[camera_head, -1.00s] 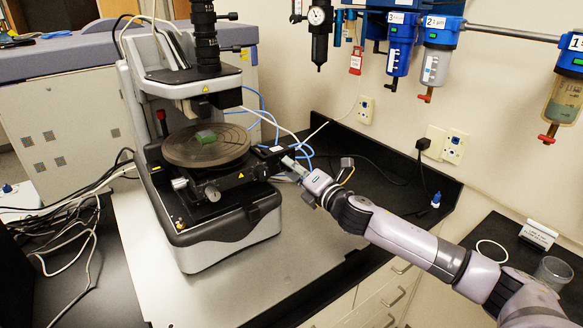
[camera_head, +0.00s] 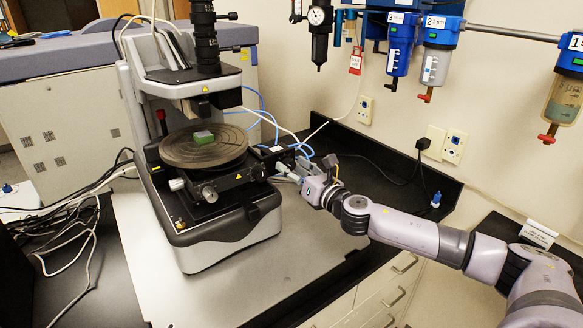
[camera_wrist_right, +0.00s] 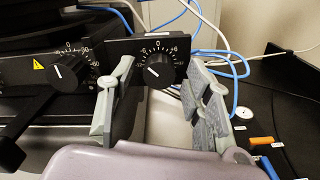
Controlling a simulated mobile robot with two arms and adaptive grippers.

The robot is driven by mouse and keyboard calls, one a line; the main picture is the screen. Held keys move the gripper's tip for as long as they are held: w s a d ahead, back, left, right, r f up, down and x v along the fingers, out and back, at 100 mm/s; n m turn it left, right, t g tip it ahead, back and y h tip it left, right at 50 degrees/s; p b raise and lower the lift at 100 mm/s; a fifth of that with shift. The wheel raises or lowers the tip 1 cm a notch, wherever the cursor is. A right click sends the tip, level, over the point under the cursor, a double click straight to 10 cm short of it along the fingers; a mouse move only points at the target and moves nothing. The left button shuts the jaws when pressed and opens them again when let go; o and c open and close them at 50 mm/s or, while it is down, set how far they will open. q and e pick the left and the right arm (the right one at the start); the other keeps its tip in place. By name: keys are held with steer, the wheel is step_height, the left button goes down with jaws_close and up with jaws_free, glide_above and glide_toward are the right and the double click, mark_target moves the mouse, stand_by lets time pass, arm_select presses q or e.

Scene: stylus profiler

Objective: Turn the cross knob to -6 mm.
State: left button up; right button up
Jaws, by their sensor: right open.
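The black round knob (camera_wrist_right: 159,70) with a dial marked 0 at the top and 6 to its right sits on a black panel in the right wrist view. I take it as the cross knob; its white pointer mark tilts to the upper left. My right gripper (camera_head: 284,171) is at the right side of the profiler's stage in the head view. It is open, its grey fingers on either side of the knob in the wrist view, without visible contact. My left gripper is not in view.
A second black knob (camera_wrist_right: 67,72) with its own scale is left on the panel. Blue tubes (camera_head: 304,150) and a white cable run behind the gripper. The optics column (camera_head: 205,40) stands over the stage. Bare grey plate (camera_head: 245,277) lies in front.

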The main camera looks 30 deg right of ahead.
steer(key=shift+s+f, duration=0.1)
steer(key=shift+s+f+b, duration=0.1)
steer(key=shift+s+b, duration=0.2)
steer(key=shift+s, duration=0.05)
steer(key=s+b, duration=0.4)
steer(key=s, duration=0.3)
steer(key=shift+d+r, duration=0.2)
steer(key=shift+d, duration=0.1)
steer(key=s, duration=1.2)
steer(key=shift+d, duration=0.45)
